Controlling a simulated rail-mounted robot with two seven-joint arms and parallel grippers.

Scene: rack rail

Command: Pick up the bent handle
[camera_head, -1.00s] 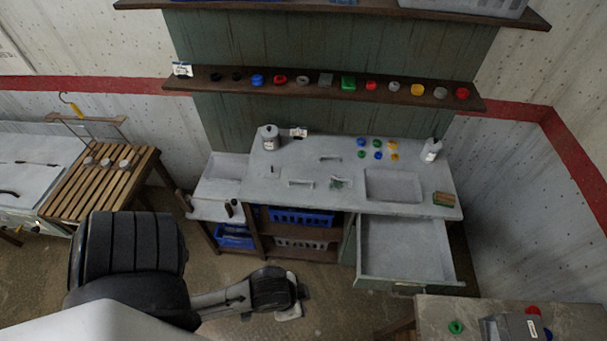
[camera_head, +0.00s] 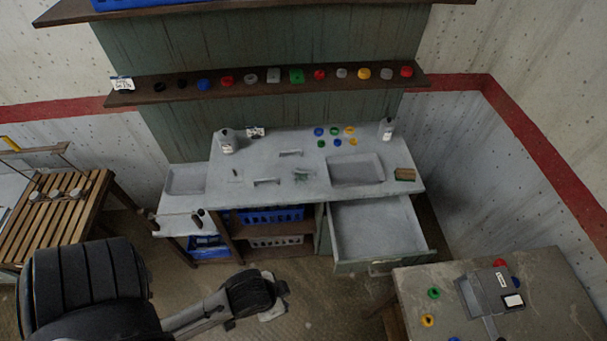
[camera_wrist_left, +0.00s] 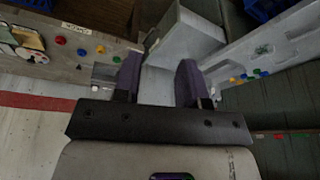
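Two small pale handle-like pieces lie on the grey workbench (camera_head: 225,178) in the head view. One handle-like piece (camera_head: 290,153) is near the back, the other (camera_head: 266,182) nearer the front edge. They are too small to tell which is bent. A dark, greenish small item (camera_head: 302,175) lies beside them. My left gripper (camera_wrist_left: 158,72) has its two dark fingers apart with nothing held between them in the left wrist view. In the head view my left arm's end is low over the floor, in front of the bench and apart from the handles. My right gripper is not in view.
An open, empty drawer (camera_head: 375,226) juts out from the bench's right side. Bottles (camera_head: 227,141) and coloured caps stand along the bench's back. A shelf (camera_head: 140,97) of knobs hangs above. A slatted table (camera_head: 45,215) is left; another table (camera_head: 550,300) is front right.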

